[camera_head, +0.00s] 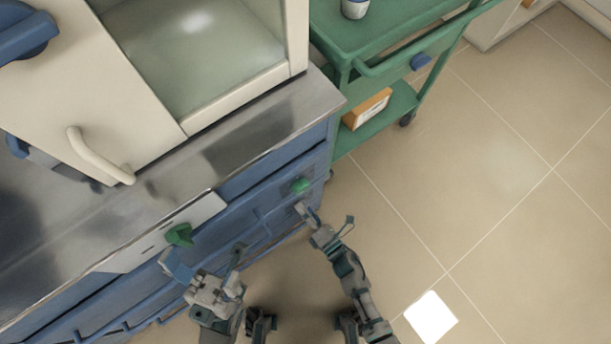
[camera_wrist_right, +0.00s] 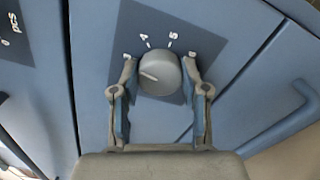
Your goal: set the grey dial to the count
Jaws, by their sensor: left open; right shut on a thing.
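The grey dial (camera_wrist_right: 160,73) sits on a dark square plate on a blue front in the right wrist view. Its white mark points left and slightly up, below the printed 4 and 5, which stand above the dial. Other marks at the sides are partly hidden by my fingers. My right gripper (camera_wrist_right: 160,105) is shut on the dial, one finger at each side. In the head view my right gripper (camera_head: 328,214) is beside the blue cabinet front; I cannot make out the dial there. My left gripper (camera_head: 205,262) is open and empty, near a green knob (camera_head: 179,235).
A blue cabinet (camera_head: 285,165) with a metal top carries a cream furnace (camera_head: 85,75).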

